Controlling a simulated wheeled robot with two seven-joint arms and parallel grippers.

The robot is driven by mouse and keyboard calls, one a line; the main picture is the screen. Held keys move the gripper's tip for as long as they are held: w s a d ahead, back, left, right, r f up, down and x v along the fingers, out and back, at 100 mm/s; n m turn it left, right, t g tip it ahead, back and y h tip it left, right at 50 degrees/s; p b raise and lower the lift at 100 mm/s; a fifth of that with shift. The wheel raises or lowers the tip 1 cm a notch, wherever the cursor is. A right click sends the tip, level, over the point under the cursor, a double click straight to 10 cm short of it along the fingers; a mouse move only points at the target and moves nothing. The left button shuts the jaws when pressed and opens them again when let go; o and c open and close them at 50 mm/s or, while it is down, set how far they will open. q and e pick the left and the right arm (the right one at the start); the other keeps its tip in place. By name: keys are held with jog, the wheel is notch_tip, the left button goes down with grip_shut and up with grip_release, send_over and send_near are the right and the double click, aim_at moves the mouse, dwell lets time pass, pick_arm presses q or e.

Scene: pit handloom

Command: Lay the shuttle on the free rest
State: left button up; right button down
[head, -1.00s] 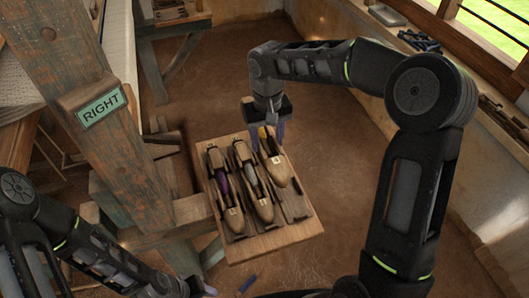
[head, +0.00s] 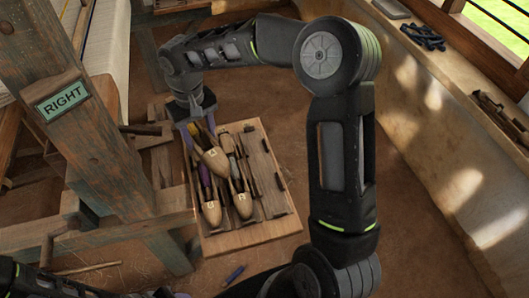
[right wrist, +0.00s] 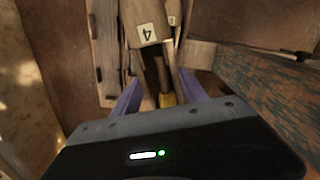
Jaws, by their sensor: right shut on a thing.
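My right gripper (head: 201,130) is shut on a wooden shuttle (head: 215,160) with a label that reads 4 in the right wrist view (right wrist: 148,14). The shuttle hangs over the left part of the wooden rack board (head: 250,241), tilted, its tip toward the board's front. A shuttle with purple thread (head: 211,212) lies at the left of the board, partly hidden by the held one. Another shuttle (head: 242,205) lies beside it in the middle. The rest on the right (head: 270,183) is bare. My left gripper is out of view.
A wooden loom post (head: 85,140) with a RIGHT sign (head: 63,100) and a crossbeam (head: 110,222) stand left of the board. A ledge (head: 440,80) with tools runs along the right wall.

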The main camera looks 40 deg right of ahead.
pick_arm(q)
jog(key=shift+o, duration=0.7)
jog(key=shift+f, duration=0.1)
pick_arm(e)
jog(key=shift+d+f, duration=0.15)
jog(key=shift+d, duration=0.05)
pick_arm(q)
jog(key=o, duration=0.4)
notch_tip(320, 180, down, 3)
jog(key=b, duration=0.3)
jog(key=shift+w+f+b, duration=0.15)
jog(key=shift+b, duration=0.25)
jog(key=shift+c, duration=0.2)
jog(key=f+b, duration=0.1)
jog(key=b, duration=0.1)
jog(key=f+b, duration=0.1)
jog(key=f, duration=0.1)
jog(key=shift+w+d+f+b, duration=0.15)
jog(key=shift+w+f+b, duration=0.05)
jog(key=shift+b, duration=0.2)
pick_arm(e)
jog(key=s+d+f+m, duration=0.2)
jog(key=s+d+f, duration=0.2)
jog(key=d+f, duration=0.2)
jog(key=s+d+f+m, duration=0.1)
jog(key=s+d+f, duration=0.3)
jog(key=d, duration=0.5)
jog(key=shift+d+f+m, duration=0.2)
jog(key=shift+f+m, duration=0.2)
jog(key=shift+f, duration=0.5)
